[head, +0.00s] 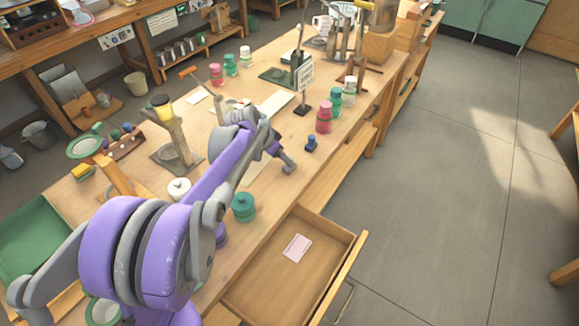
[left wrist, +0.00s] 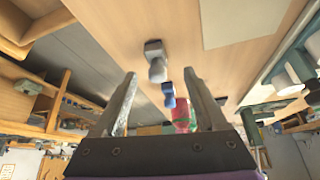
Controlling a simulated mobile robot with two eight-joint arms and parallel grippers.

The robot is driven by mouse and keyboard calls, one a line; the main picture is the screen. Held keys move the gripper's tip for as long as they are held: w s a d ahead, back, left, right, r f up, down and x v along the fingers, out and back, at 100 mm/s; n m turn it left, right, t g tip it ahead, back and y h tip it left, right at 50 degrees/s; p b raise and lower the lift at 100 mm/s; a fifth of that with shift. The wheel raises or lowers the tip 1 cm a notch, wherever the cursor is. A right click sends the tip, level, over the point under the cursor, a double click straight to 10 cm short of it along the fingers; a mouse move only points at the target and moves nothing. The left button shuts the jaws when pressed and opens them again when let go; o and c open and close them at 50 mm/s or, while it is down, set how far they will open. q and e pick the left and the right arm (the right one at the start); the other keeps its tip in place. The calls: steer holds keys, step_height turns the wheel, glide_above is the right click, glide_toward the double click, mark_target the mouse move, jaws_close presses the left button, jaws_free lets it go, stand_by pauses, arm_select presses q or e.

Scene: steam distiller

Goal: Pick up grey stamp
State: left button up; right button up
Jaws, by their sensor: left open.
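The grey stamp (left wrist: 155,62) stands on the wooden table just beyond my left fingertips in the left wrist view, slightly left of the middle of the gap. In the head view it appears as a small grey shape (head: 289,168) right by the end of my left arm, partly merging with the gripper. My left gripper (head: 274,148) is open and empty, and its two fingers show apart in the left wrist view (left wrist: 165,92). A blue stamp (head: 311,144) stands a little farther along the table edge; it also shows in the left wrist view (left wrist: 168,94).
Red (head: 324,117) and green (head: 335,104) bottles stand beyond the blue stamp. A teal jar (head: 243,207) stands nearer, beside my arm. An open drawer (head: 270,285) with a pink card (head: 297,248) juts out below the table's front edge. A small sign (head: 305,75) stands farther back.

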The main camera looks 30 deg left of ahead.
arm_select(q)
steer(key=x, duration=0.5)
steer(key=shift+w+d+f, duration=0.2)
steer(key=shift+w+f, duration=0.05)
steer(key=shift+f, duration=0.05)
jaws_close()
